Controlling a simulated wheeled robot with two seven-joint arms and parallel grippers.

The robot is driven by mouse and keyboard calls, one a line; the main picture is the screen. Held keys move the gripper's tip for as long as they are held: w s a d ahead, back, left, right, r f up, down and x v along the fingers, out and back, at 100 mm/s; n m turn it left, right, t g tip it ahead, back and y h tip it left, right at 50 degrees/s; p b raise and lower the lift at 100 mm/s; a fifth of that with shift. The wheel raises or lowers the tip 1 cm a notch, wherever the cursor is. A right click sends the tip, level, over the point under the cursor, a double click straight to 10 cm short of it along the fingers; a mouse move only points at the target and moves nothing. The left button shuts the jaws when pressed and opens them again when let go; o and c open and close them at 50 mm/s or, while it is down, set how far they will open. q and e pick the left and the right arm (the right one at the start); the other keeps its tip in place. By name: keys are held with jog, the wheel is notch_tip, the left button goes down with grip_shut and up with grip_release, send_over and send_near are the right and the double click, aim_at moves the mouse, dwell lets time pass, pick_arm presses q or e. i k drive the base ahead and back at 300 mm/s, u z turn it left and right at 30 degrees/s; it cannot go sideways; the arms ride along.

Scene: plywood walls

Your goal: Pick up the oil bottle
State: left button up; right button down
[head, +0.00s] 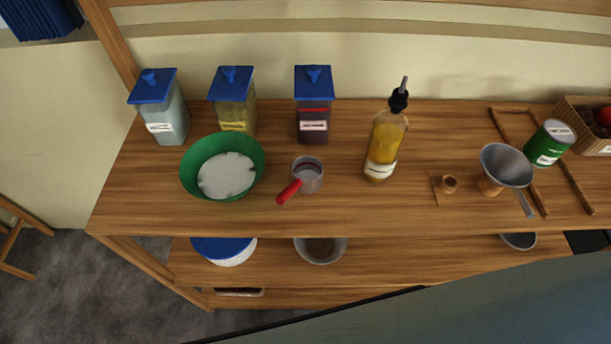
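The oil bottle (385,142) stands upright on the wooden shelf top, right of the middle in the head view. It is clear with yellow oil inside, a white label low on its side and a black pourer cap. Open wood shows around its base, and nothing touches it. Neither my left gripper nor my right gripper is in the head view.
Left of the bottle are a small cup with a red handle (308,175), a green bowl (188,176) and blue-lidded jars (313,115). To the right are a metal funnel (506,165), a green can (547,147) and a basket (572,112). A lower shelf (275,262) holds bowls.

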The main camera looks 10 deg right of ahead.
aim_at(390, 128)
jog(key=z, duration=1.05)
jog(key=k, duration=0.2)
jog(key=u, duration=0.55)
